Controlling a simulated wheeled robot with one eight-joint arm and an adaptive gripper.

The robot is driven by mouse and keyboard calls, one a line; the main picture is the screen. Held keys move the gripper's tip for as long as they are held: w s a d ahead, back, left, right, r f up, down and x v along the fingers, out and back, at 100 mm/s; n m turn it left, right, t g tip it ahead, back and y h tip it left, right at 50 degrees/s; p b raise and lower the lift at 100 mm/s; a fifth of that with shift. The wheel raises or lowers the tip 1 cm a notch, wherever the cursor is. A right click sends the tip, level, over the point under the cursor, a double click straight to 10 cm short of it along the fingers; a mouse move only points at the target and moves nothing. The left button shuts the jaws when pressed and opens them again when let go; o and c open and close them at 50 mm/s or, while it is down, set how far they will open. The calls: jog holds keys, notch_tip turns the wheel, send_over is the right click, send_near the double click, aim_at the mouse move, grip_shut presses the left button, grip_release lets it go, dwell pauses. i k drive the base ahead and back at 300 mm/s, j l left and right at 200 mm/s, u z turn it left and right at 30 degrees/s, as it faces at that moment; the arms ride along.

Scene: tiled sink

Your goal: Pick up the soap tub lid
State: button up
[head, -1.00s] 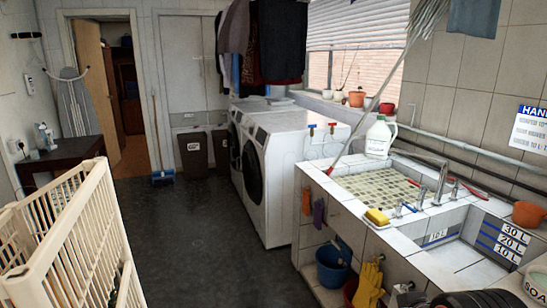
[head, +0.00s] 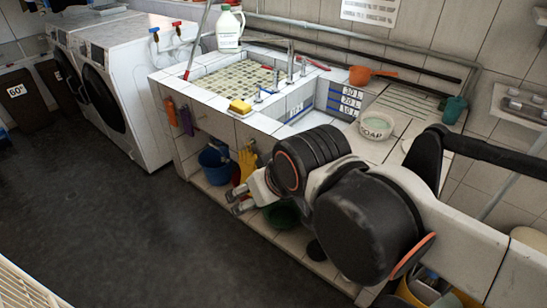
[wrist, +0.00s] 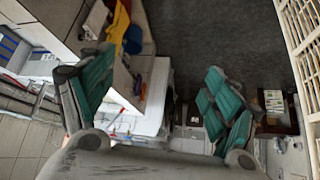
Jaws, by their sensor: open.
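A pale round tub marked SOAP (head: 376,126) stands on the tiled counter right of the sink basin in the head view. Its top looks open, with a whitish inside. I cannot clearly make out its lid; a pale shape just right of the tub is partly hidden behind my arm. My gripper (head: 237,203) is open and empty, in front of the tiled sink unit and below the counter top, well left of and lower than the tub. In the wrist view its two green-padded fingers (wrist: 158,62) are spread wide with nothing between them.
An orange scoop (head: 368,74) and a teal cup (head: 454,108) are on the counter. A yellow sponge (head: 240,106) lies on the sink's front edge. A blue bucket (head: 215,163) and yellow gloves (head: 247,161) are below. The dark floor at left is clear.

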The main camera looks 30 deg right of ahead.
aim_at(374, 125)
jog(key=z, duration=1.6)
